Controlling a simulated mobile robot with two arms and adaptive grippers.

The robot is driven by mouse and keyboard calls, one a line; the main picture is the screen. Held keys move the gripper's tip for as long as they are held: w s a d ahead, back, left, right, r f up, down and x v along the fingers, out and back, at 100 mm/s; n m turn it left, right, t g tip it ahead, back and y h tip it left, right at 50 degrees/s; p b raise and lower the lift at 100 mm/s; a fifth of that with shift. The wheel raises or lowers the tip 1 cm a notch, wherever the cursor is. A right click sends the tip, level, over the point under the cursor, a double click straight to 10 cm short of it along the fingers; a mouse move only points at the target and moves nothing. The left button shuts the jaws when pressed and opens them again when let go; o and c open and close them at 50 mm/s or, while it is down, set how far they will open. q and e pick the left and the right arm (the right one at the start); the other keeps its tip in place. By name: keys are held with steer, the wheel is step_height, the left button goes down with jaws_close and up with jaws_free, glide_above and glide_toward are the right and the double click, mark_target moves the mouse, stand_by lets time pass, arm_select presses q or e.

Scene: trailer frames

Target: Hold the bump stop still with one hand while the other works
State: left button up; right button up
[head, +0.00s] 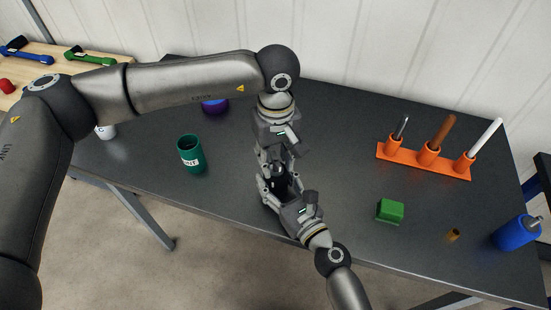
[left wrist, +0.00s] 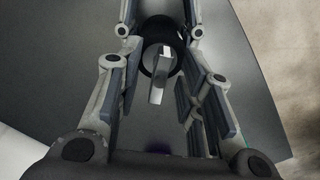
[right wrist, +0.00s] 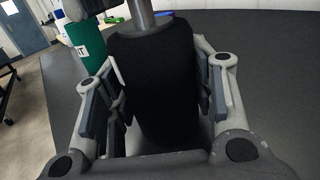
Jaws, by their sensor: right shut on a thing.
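The bump stop is a black cylinder (right wrist: 155,85) with a grey metal stud (right wrist: 143,15) on its top end. In the right wrist view it stands between my right gripper's fingers (right wrist: 160,100), which are shut on its sides. My left gripper (head: 273,157) comes down from above, facing the right one. In the left wrist view its fingers (left wrist: 165,85) are spread, and the stud (left wrist: 157,85) and black body (left wrist: 160,35) show in the gap between them, with no clear contact. In the head view the grippers hide most of the bump stop.
A green cup (head: 190,153) stands left of the grippers, with a purple round thing (head: 215,105) behind. An orange rack (head: 423,161) with upright tools, a green block (head: 390,211), a small brown piece (head: 453,235) and a blue bottle (head: 516,233) are at right.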

mark_target(276, 158)
arm_select(q)
step_height(276, 158, up, 10)
steer(key=shift+f, duration=0.1)
steer(key=shift+r, duration=0.35)
steer(key=shift+o, duration=1.3)
steer(key=shift+r, duration=0.25)
steer(key=o, duration=0.5)
steer(key=shift+r+n, duration=0.1)
steer(key=shift+n, duration=0.5)
steer(key=n, duration=1.1)
steer(key=f+n, duration=0.1)
steer(key=n, duration=0.4)
steer(key=shift+n, duration=0.4)
step_height(276, 158, down, 11)
steer(key=shift+f, duration=0.1)
